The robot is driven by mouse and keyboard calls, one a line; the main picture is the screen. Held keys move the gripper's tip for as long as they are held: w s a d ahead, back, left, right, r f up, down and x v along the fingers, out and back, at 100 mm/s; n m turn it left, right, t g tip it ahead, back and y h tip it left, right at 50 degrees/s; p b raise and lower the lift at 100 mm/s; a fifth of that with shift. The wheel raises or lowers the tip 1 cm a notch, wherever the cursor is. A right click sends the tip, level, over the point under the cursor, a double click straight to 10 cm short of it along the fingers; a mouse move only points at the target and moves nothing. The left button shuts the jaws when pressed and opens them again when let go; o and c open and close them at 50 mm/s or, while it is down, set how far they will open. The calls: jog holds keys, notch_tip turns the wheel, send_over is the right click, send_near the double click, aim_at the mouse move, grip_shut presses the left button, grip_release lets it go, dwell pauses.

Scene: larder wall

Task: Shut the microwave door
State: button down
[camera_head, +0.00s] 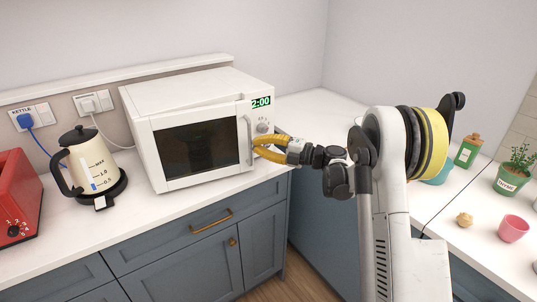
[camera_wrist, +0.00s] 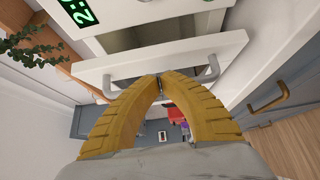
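The white microwave (camera_head: 195,90) stands on the counter, with a lit 2:00 display that also shows in the wrist view (camera_wrist: 78,12). Its dark-windowed door (camera_head: 198,148) is ajar. In the wrist view a gap shows between the door (camera_wrist: 225,48) and the microwave body. The handle (camera_head: 249,140) is on the door's right side; its ends show in the wrist view (camera_wrist: 211,70) either side of my fingers. My gripper (camera_head: 256,147) is at the handle, its yellow fingertips (camera_wrist: 160,78) together with nothing seen held. They hide the handle's middle; I cannot tell whether they touch it.
A cream kettle (camera_head: 90,160) and a red toaster (camera_head: 17,195) stand left of the microwave. On the right counter are a green jar (camera_head: 467,152), a potted plant (camera_head: 511,178) and a pink cup (camera_head: 513,228). Blue cabinets (camera_head: 190,255) lie below the counter.

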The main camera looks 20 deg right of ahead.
jog(key=shift+w, duration=0.9)
jog(key=w, duration=0.3)
jog(key=shift+w+a, duration=0.25)
